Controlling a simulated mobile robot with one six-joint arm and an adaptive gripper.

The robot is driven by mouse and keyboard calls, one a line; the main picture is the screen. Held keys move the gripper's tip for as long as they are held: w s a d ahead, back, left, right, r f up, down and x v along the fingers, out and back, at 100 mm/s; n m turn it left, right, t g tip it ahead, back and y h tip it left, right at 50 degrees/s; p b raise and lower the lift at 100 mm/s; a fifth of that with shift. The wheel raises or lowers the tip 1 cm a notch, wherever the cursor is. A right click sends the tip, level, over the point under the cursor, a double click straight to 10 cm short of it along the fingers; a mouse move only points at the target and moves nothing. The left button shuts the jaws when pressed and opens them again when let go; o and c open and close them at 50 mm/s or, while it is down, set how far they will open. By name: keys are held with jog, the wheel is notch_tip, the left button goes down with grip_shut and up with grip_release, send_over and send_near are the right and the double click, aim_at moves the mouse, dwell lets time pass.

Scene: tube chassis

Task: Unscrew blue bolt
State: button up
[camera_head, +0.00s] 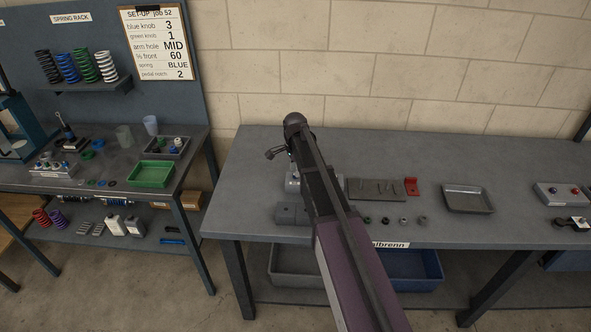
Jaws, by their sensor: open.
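I cannot make out a blue bolt on the middle bench (470,225). My arm crosses the middle of the view and hides part of this bench. My gripper (274,153) shows small and dark at the left of the arm's far end, above the bench. Its jaws are open, and I see nothing between them. A light grey fixture (292,185) stands on the bench below it, partly hidden by my arm. A grey block (290,214) lies in front of the fixture.
A grey plate with pins (374,190), a red bracket (412,186), several small nuts and an empty grey tray (468,199) lie on the bench. A box with red and blue knobs (560,202) is at right. The left bench holds a green tray (151,174).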

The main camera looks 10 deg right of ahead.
jog(key=shift+f, duration=0.1)
dwell(0.6)
jog(key=shift+f+b, duration=0.8)
jog(key=shift+b, duration=0.1)
grip_shut()
